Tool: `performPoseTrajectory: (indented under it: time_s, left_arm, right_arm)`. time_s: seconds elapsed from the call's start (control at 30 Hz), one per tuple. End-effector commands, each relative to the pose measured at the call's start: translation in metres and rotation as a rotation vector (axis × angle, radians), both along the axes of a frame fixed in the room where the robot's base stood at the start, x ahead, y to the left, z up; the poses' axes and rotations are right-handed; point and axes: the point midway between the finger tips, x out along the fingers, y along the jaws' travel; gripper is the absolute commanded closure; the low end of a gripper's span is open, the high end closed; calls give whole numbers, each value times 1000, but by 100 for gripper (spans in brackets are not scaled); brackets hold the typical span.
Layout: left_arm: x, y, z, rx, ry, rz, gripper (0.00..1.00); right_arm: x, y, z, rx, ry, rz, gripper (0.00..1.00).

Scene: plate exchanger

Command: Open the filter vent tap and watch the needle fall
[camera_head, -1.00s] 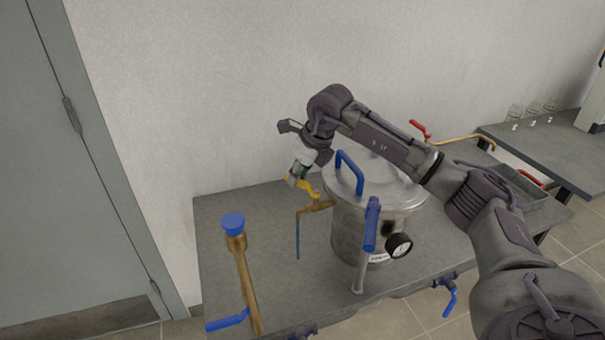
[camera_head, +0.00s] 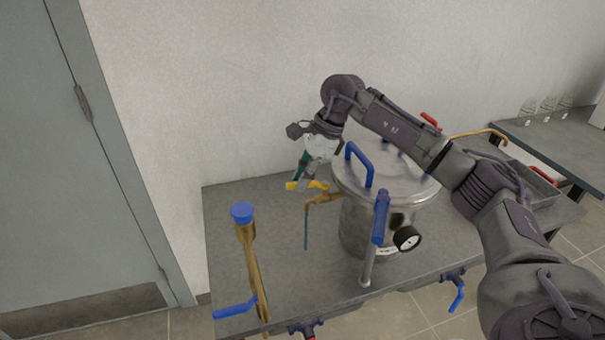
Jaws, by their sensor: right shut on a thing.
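The filter is a steel lidded pot (camera_head: 362,220) on a grey table. The vent tap is a brass spout (camera_head: 322,198) on the pot's left side, with a yellow lever (camera_head: 296,186) pointing left. My right gripper (camera_head: 309,183) reaches over the pot and is shut on the yellow lever; its fingers partly hide the lever. A thin blue-green line (camera_head: 306,230), a tube or a stream, hangs below the spout. The gauge (camera_head: 407,238) with a white face sits on the pot's front right; its needle is too small to read. My left gripper is out of view.
A brass pipe (camera_head: 253,270) with a blue cap and blue lever stands at the table's left front. A blue-handled clamp (camera_head: 380,218) rises before the pot. A red-handled tap (camera_head: 430,121) is behind my right arm. Glass flasks (camera_head: 546,107) stand on a far bench.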

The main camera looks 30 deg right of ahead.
Motion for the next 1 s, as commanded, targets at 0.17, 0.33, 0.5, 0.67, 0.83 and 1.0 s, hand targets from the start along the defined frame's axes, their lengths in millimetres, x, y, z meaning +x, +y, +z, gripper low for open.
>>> performPoseTrajectory:
  time_s: [0.17,0.33,0.5,0.67,0.83,1.0]
  left_arm:
    - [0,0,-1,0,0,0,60]
    - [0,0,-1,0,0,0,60]
    - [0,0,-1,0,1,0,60]
    - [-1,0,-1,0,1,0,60]
    - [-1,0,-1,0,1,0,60]
    - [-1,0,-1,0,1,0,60]
  right_arm:
    - [-4,2,1,1,-4,83,100]
    - [-6,2,1,-1,-2,126,100]
    - [-7,3,1,-1,-2,142,100]
    - [-7,3,1,-1,-3,145,100]
    - [-7,3,1,-1,-3,145,100]
    - [-7,3,0,-1,-2,143,68]
